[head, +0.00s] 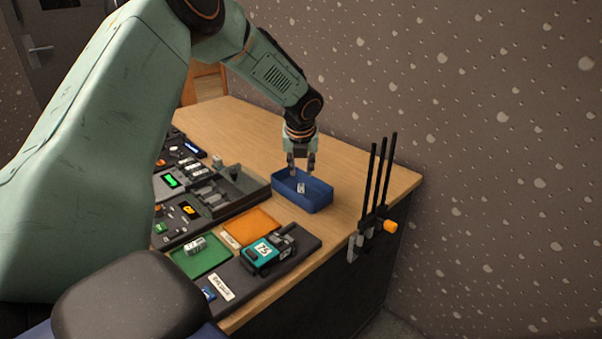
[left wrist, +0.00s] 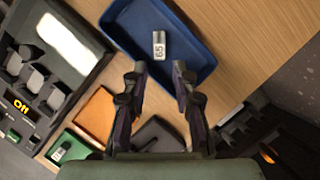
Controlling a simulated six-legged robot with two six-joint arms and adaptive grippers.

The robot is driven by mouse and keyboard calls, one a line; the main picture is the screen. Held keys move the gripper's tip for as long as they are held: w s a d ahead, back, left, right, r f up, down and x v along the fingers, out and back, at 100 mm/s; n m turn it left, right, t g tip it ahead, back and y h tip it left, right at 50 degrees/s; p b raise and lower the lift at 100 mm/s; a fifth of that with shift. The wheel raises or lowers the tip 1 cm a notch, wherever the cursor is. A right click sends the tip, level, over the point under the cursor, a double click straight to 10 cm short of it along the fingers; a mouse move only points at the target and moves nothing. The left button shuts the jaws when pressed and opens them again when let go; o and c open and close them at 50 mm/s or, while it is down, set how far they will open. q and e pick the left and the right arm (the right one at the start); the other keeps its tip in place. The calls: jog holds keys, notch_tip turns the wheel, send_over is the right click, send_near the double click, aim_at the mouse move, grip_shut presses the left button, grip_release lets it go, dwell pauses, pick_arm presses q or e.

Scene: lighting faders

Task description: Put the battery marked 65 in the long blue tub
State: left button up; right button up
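The battery marked 65 (left wrist: 159,45) is a small white and grey block lying on the floor of the long blue tub (left wrist: 206,62). In the head view the battery (head: 301,187) shows inside the blue tub (head: 318,203) on the wooden table. My left gripper (head: 302,170) is over the tub with its fingers pointing down. In the left wrist view its fingers (left wrist: 159,72) are spread apart with nothing between them, and the battery lies clear beyond the tips. My right gripper is not in view.
Left of the tub is a dark console (head: 235,188) with slots and lit displays. Nearer are an orange mat (head: 252,226), a green mat (head: 200,262) with a battery, and a teal device (head: 262,252). Black upright rods (head: 377,180) stand at the table's right edge. Bare wood lies behind the tub.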

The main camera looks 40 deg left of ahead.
pick_arm(q)
jog(key=shift+p+v, duration=0.3)
jog(key=shift+v, duration=1.35)
jog(key=shift+f, duration=0.1)
